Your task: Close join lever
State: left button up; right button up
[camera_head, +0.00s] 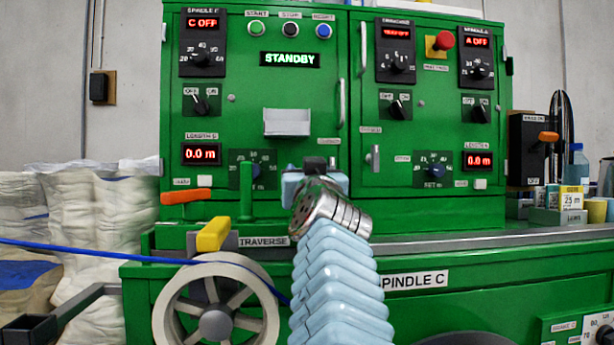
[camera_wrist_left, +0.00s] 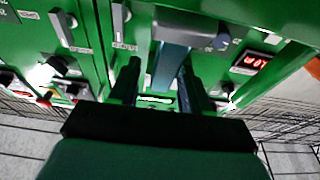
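An orange lever (camera_head: 186,196) lies about horizontal at the lower left of the green machine panel; I cannot read its label. A yellow lever (camera_head: 213,233) stands tilted by the TRAVERSE label. Another orange-handled lever (camera_head: 548,136) is on a black box at the right. None is clearly labelled as the join lever. One pale blue arm, apparently my left, reaches up to the panel and its wrist hides the fingertips. In the left wrist view my left gripper (camera_wrist_left: 160,78) has its fingers apart, facing the panel; I cannot tell what lies between them. My right gripper is not in view.
A white spoked wheel (camera_head: 215,322) sits low in front, with a blue cable (camera_head: 110,254) running to it from the left. A small grey tray (camera_head: 287,122) sticks out from the panel. A red 0.0 m display (camera_head: 201,155) also shows in the left wrist view (camera_wrist_left: 262,62).

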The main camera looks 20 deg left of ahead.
pick_arm(q)
jog(key=shift+r, duration=0.1)
jog(key=shift+r, duration=0.35)
notch_tip(320, 180, up, 3)
jog(key=shift+s+d+r+p, duration=0.1)
jog(key=shift+p, duration=0.75)
jog(key=s+d+r+p, duration=0.2)
jog(key=s+d+r, duration=0.4)
jog(key=s+r, duration=0.3)
jog(key=s, duration=0.3)
jog(key=shift+s, duration=0.25)
jog(key=shift+a, duration=0.1)
